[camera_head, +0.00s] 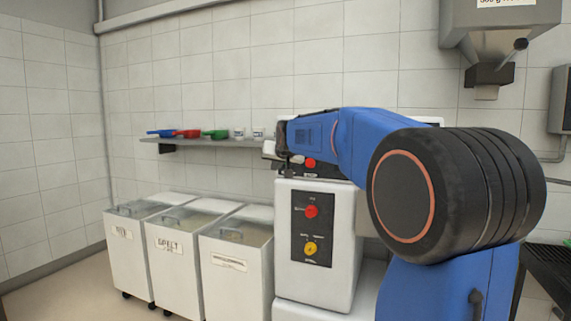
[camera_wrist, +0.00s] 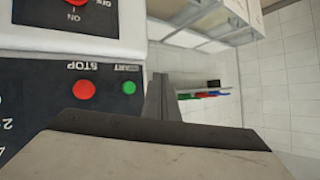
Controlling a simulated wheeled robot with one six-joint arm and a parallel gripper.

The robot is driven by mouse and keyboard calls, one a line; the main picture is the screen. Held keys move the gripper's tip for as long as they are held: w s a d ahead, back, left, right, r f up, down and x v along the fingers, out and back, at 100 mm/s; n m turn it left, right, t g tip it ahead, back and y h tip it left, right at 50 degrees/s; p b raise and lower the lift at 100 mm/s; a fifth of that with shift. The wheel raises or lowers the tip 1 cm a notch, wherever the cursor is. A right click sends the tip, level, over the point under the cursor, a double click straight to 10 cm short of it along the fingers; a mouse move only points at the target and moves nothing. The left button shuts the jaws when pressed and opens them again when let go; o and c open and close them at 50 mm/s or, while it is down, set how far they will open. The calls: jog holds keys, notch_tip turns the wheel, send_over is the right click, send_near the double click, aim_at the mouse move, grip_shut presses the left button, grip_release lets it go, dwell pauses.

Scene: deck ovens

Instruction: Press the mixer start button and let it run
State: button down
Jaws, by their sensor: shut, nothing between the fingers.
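The mixer's dark control panel (camera_wrist: 40,85) shows upside down in the wrist view. Its green START button (camera_wrist: 128,87) is near the panel's edge, beside the red STOP button (camera_wrist: 84,90). My gripper (camera_wrist: 161,80) is shut and empty. Its fingertips show just to the right of the green button, and I cannot tell how far in front of the panel they are. In the head view my gripper (camera_head: 272,150) is at the upper front of the white mixer (camera_head: 340,260). A red button (camera_head: 310,162) shows there; the green button cannot be made out.
A lower panel on the mixer holds a red knob (camera_head: 312,211) and a yellow knob (camera_head: 310,248). Several white bins (camera_head: 235,280) stand to the left. A wall shelf (camera_head: 200,143) holds coloured scoops and cups. A metal hopper (camera_head: 495,40) hangs at upper right.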

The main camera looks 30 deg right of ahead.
jog(key=w+d, duration=0.5)
jog(key=d, duration=0.2)
jog(key=shift+w, duration=0.2)
dwell(0.4)
jog(key=shift+w+d, duration=0.15)
dwell(1.9)
jog(key=shift+w+d, duration=0.1)
jog(key=shift+d, duration=0.05)
jog(key=shift+w+d, duration=0.3)
jog(key=shift+d, duration=0.05)
dwell(1.0)
jog(key=shift+s+a, duration=0.1)
jog(key=shift+a, duration=0.05)
jog(key=shift+s+a, duration=0.45)
jog(key=shift+a, duration=0.1)
dwell(0.4)
jog(key=shift+s+a, duration=0.8)
jog(key=shift+a, duration=0.2)
jog(key=shift+s+a, duration=0.75)
jog(key=shift+a, duration=0.2)
